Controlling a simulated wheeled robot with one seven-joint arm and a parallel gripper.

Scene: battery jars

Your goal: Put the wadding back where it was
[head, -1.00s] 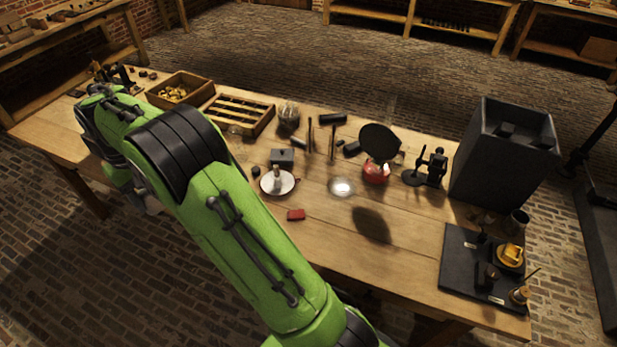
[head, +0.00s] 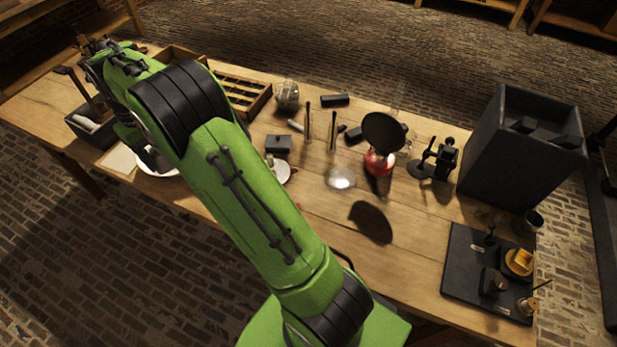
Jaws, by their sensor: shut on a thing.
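My green arm reaches from the bottom middle to the upper left, over the left end of the bench. Its far end bends down near a white dish (head: 158,170), which is partly covered by the arm. My gripper's fingertips are hidden behind the arm, so what they hold does not show. I cannot make out the wadding anywhere in view. A glass jar (head: 287,95) with something greyish inside stands at the back of the bench.
A dark box (head: 90,133) with a long handle stands at the left, beside a pale sheet (head: 118,160). A compartmented wooden tray (head: 243,95), a small dark box (head: 278,144), a round black disc (head: 383,132) and a tall dark bin (head: 515,150) stand on the bench (head: 320,235).

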